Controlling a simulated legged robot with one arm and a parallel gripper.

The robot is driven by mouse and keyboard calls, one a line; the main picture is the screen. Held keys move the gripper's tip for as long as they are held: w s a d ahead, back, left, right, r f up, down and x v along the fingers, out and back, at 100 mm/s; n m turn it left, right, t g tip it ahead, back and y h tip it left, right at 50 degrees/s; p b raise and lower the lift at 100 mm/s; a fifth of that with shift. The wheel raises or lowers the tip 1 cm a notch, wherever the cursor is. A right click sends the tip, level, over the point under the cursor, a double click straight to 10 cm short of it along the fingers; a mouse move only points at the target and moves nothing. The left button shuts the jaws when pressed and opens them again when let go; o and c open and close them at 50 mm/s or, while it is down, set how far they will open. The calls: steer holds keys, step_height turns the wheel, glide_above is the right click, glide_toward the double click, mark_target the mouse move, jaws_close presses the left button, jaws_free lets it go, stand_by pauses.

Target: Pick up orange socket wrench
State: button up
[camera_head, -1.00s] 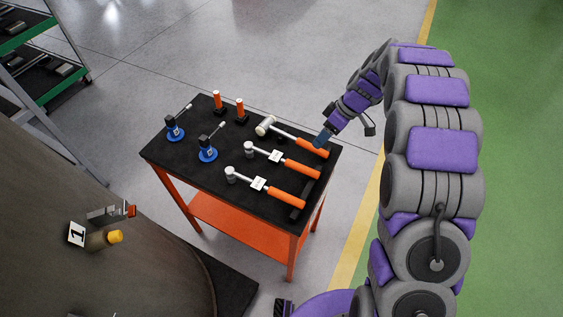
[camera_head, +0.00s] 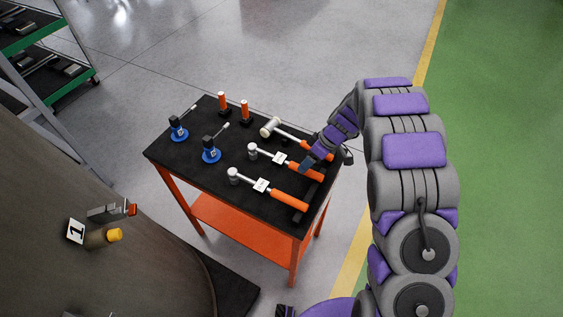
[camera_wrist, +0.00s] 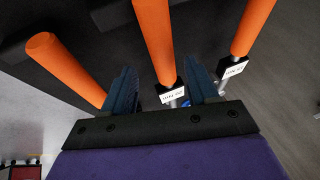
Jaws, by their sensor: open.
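The other wrench (camera_head: 285,199) lies nearer the front. My gripper (camera_head: 306,164) is open over the right part of the middle wrench's handle. In the wrist view my open fingers (camera_wrist: 160,80) are either side of the middle orange handle (camera_wrist: 155,38), with its tag below. I cannot tell the height gap or whether they touch.
Two upright orange-handled tools (camera_head: 245,111) and two blue-based tools (camera_head: 211,150) stand at the left. A large curved brown body (camera_head: 130,265) is at front left; green-edged shelves (camera_head: 75,84) are at back left.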

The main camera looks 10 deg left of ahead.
mark_target(279, 160)
steer(key=b+x, duration=0.1)
steer(key=x, duration=0.3)
steer(key=shift+s+a+f, duration=0.15)
steer(key=shift+a+f, duration=0.2)
steer(key=shift+a, duration=0.15)
steer(key=shift+d, duration=0.2)
steer(key=c, duration=0.5)
jaws_close()
